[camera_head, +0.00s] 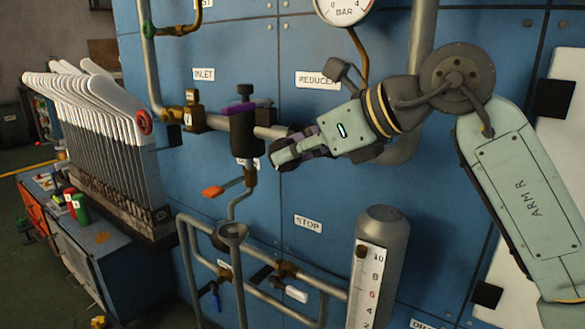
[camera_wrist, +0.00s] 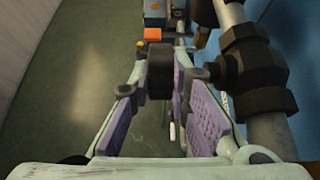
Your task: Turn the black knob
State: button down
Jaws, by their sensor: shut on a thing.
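The black knob (camera_wrist: 160,72) shows in the wrist view as a dark, short cylinder between the two purple-padded fingers. My gripper (camera_wrist: 160,88) is shut on it, with one finger on each side. In the head view my gripper (camera_head: 290,152) points left along the pipe by the REDUCER label (camera_head: 318,80). There the fingers largely hide the knob, and I cannot tell how far it is turned.
A dark valve body (camera_head: 247,135) with a purple top stands just left of my gripper. A pressure gauge (camera_head: 343,8) is above, and a scaled cylinder (camera_head: 376,265) is below.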

jog(key=shift+b, duration=0.3)
dwell(0.4)
jog(key=c, duration=1.5)
grip_release()
jog(key=v, duration=1.2)
jog(key=shift+s+d+f, duration=0.1)
jog(key=shift+f, duration=0.2)
